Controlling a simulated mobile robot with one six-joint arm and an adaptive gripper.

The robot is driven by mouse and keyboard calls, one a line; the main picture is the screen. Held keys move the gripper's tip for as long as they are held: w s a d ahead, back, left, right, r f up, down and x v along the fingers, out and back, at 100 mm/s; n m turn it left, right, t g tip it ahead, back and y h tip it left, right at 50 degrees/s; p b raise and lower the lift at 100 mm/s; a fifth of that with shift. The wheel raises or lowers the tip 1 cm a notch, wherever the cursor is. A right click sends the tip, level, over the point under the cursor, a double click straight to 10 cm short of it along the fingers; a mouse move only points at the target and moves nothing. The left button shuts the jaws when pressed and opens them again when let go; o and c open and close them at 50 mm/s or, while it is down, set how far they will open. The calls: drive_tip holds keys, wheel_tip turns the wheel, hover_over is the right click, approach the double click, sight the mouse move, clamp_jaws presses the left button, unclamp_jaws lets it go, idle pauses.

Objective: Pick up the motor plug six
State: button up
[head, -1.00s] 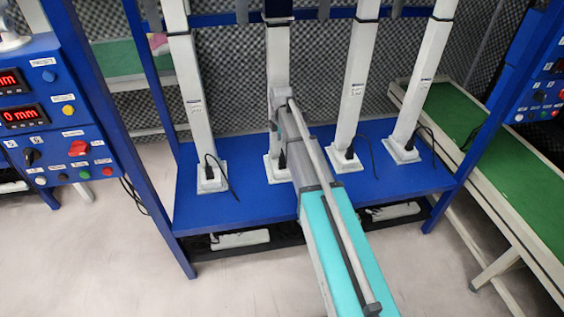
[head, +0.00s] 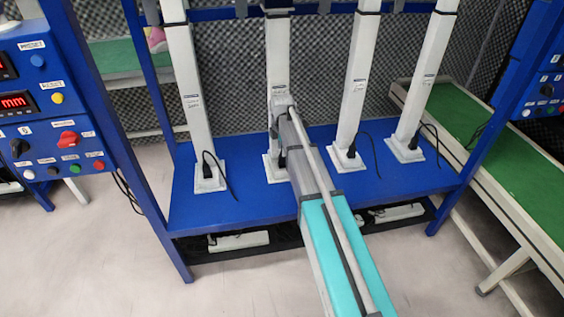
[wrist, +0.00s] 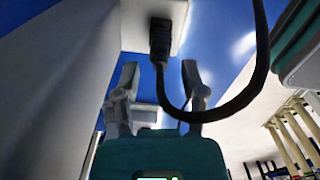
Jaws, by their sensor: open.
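A black plug (wrist: 160,38) with a thick black cable (wrist: 258,60) sits at a white column base (wrist: 135,28) in the wrist view. My gripper (wrist: 160,75) is open, its two fingers apart on either side of the line to the plug. The plug appears just beyond the fingertips, with nothing seen between them but background and cable. In the head view a dark plug (head: 282,159) shows at the foot of the second column, beside my arm. My gripper is hard to make out there against that column. No number is readable on the plugs.
Other white columns with black plugs and cables stand on the blue platform (head: 330,202), such as the left plug (head: 207,171). A blue control panel (head: 55,110) is at left. A green-topped bench (head: 510,170) is at right. The cable loops beside my right finger.

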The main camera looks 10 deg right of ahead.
idle(0.4)
clamp_jaws()
